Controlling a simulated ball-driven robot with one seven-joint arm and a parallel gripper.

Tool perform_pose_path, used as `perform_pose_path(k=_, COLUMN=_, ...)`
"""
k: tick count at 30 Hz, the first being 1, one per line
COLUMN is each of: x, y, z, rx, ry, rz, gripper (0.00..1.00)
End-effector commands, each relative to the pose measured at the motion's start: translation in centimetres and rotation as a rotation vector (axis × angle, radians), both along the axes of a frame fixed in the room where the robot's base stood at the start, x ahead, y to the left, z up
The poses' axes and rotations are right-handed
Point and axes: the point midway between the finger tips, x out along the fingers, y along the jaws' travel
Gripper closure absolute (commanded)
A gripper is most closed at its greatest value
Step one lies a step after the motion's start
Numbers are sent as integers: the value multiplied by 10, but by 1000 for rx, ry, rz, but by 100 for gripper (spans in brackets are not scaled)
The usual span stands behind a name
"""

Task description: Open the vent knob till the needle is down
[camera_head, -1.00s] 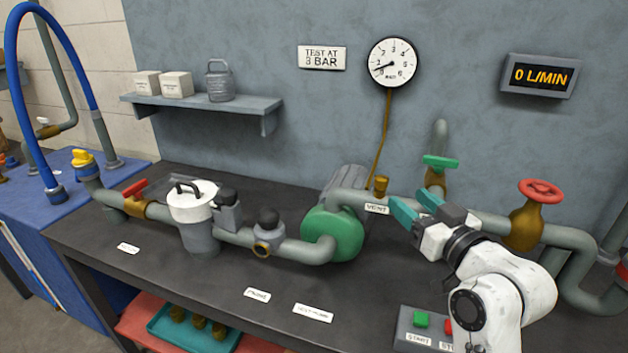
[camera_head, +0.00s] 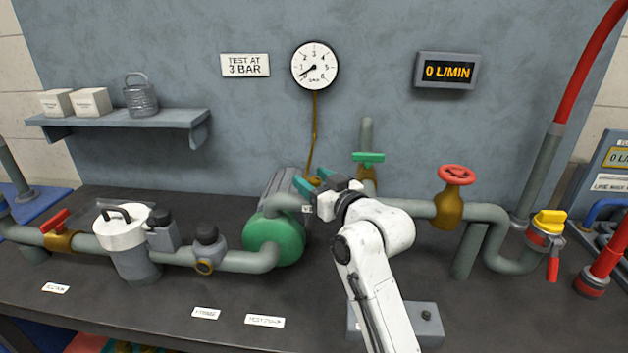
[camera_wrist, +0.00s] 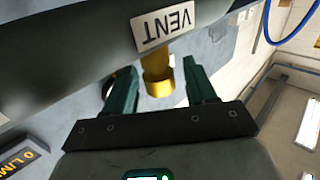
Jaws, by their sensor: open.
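The brass vent knob (camera_wrist: 158,78) sits on the grey pipe by the VENT label (camera_wrist: 165,25) in the wrist view. My gripper (camera_wrist: 159,70) is open, with one green finger on each side of the knob and visible gaps between. In the head view my gripper (camera_head: 313,182) is at the pipe by the green pump and mostly hides the knob. The round white gauge (camera_head: 315,66) hangs on the wall above, and its needle points to the lower left, near the low end of the scale.
A green-handled valve (camera_head: 368,158) stands just behind my gripper, and a red-wheel valve (camera_head: 450,200) is to its right. The green pump (camera_head: 274,240) is to its left. The wall display (camera_head: 447,71) reads 0 L/MIN. The bench front is mostly clear.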

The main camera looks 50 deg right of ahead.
Motion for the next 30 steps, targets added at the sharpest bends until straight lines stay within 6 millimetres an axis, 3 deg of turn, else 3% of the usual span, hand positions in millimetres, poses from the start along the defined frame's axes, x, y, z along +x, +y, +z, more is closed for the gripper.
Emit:
perform_pose_path(k=7, x=0, y=0, z=0, rx=0, ry=0, rz=1, gripper=46)
perform_pose_path(k=22, x=0, y=0, z=0, rx=0, ry=0, rz=1, gripper=94)
perform_pose_path(k=30, x=0, y=-2, z=-3, rx=7, ry=2, rz=45, gripper=94)
